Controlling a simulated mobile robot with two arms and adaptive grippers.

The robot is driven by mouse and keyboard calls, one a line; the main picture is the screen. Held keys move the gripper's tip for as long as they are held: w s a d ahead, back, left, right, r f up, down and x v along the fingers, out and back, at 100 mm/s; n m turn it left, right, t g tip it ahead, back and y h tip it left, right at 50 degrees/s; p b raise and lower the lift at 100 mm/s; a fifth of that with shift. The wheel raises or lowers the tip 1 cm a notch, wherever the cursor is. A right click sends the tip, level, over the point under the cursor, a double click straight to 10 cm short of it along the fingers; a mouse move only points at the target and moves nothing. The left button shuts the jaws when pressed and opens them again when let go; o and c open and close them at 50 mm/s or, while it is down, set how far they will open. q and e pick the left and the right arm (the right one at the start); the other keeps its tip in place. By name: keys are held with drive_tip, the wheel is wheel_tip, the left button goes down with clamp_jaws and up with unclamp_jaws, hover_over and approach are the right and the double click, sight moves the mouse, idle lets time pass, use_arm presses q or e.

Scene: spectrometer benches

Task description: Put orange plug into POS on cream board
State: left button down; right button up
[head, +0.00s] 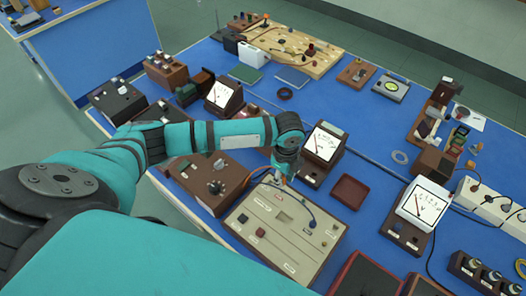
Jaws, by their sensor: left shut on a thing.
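The cream board (297,246) lies on the blue bench at the lower middle of the head view, in a brown frame. It carries a dark red block, small terminals, white labels and a blue lead; the labels are too small to read. My left gripper (281,180) points down over the board's far edge. It is shut on what appears to be the orange plug, mostly hidden by the fingers, with an orange-brown lead curving off to the left. I cannot tell whether the plug touches the board. My right gripper is not in view.
A brown box with a knob (217,188) stands left of the board. A dial meter (322,147) stands close behind the gripper. An empty dark red tray (349,191) lies to the right, and another meter (420,207) stands beyond it. Some blue bench is free around the tray.

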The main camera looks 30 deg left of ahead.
use_arm(q)
drive_tip(key=shift+w+d, duration=0.25)
drive_tip(key=shift+w, duration=0.1)
drive_tip(key=shift+f+b, duration=2.3)
drive_tip(key=shift+b, duration=0.15)
drive_tip(key=shift+f+b, duration=0.45)
drive_tip(key=shift+f, duration=0.6)
drive_tip(key=c, duration=1.1)
unclamp_jaws()
wheel_tip(320, 180, up, 12)
drive_tip(key=shift+r, duration=0.1)
